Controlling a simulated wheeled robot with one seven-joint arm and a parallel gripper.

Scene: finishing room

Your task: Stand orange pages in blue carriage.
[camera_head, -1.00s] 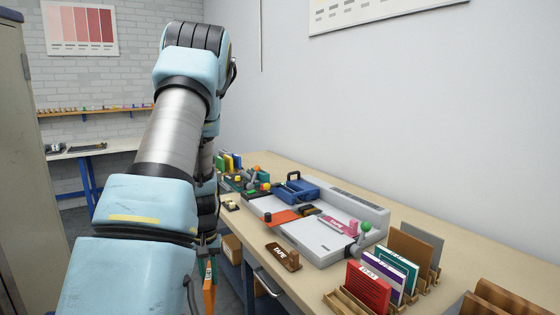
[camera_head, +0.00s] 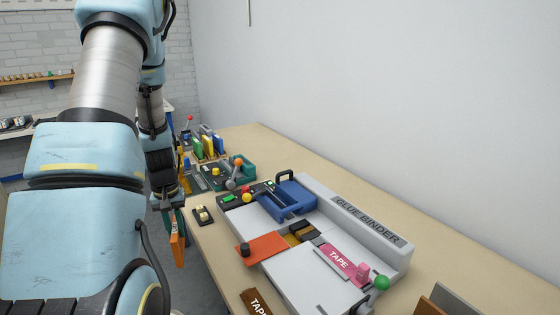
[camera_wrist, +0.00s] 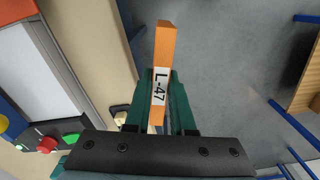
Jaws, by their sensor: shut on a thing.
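The orange pages (camera_head: 177,243) are a thin upright block held in my gripper (camera_head: 173,217), off the left edge of the table. In the wrist view the orange pages (camera_wrist: 166,48) show a white label reading L-47, between the two green fingers of my gripper (camera_wrist: 163,100). The gripper is shut on them, over the floor beside the table. The blue carriage (camera_head: 292,200) with a black handle sits on the grey glue binder (camera_head: 370,230), to the right of my gripper. I cannot see clearly inside the carriage.
On the binder are an orange plate (camera_head: 262,248), a pink TAPE piece (camera_head: 342,262), a green knob (camera_head: 382,283) and a control panel (camera_head: 236,200). A teal lever device (camera_head: 240,172) and coloured blocks (camera_head: 208,146) stand behind. A brown tape piece (camera_head: 256,302) lies in front.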

